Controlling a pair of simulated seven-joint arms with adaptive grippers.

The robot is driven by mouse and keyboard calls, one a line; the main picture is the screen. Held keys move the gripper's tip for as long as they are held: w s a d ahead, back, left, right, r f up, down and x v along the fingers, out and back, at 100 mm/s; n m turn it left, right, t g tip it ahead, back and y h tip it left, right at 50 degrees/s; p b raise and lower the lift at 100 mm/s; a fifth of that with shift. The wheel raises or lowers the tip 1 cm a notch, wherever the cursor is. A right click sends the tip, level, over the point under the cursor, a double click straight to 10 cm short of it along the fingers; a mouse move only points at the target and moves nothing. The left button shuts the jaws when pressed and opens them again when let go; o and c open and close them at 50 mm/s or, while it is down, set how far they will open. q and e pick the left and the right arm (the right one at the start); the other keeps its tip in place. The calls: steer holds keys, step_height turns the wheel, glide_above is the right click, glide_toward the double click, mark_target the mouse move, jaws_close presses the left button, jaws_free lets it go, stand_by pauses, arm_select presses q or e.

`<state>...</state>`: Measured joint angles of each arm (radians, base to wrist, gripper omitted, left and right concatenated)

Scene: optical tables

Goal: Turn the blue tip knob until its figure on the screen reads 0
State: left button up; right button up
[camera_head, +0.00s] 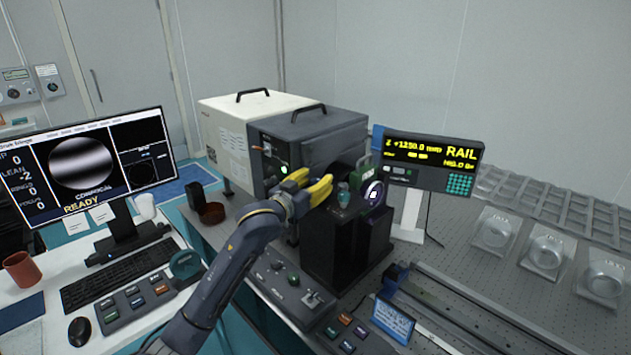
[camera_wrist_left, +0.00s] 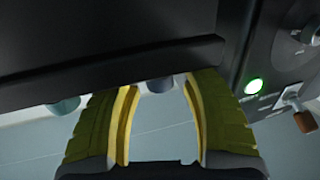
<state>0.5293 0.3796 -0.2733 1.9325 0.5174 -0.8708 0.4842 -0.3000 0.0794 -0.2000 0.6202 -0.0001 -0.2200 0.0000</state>
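The screen (camera_head: 80,165) at the left shows a grey banded disc and READY. Its top figure, with a label cut to "P", reads 0; the LEAN figure reads -2. A small teal-blue knob (camera_head: 343,195) shows on the dark instrument in the head view. My left gripper (camera_head: 325,190) has its yellow fingers just left of it. In the left wrist view the gripper (camera_wrist_left: 160,110) is open, with a grey-blue knob end (camera_wrist_left: 160,85) in line with the gap. Contact is unclear. A teal knob end (camera_wrist_left: 64,105) lies outside the left finger. My right gripper is out of view.
A dark box (camera_head: 310,140) stands behind the gripper. A RAIL readout (camera_head: 433,160) stands to the right. In the wrist view, a panel with a green light (camera_wrist_left: 254,86) and a brown-tipped lever (camera_wrist_left: 304,121) is close by the right finger. A dark overhang (camera_wrist_left: 110,50) covers the top.

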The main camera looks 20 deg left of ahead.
arm_select(q)
steer(key=v, duration=1.2)
stand_by(0.6)
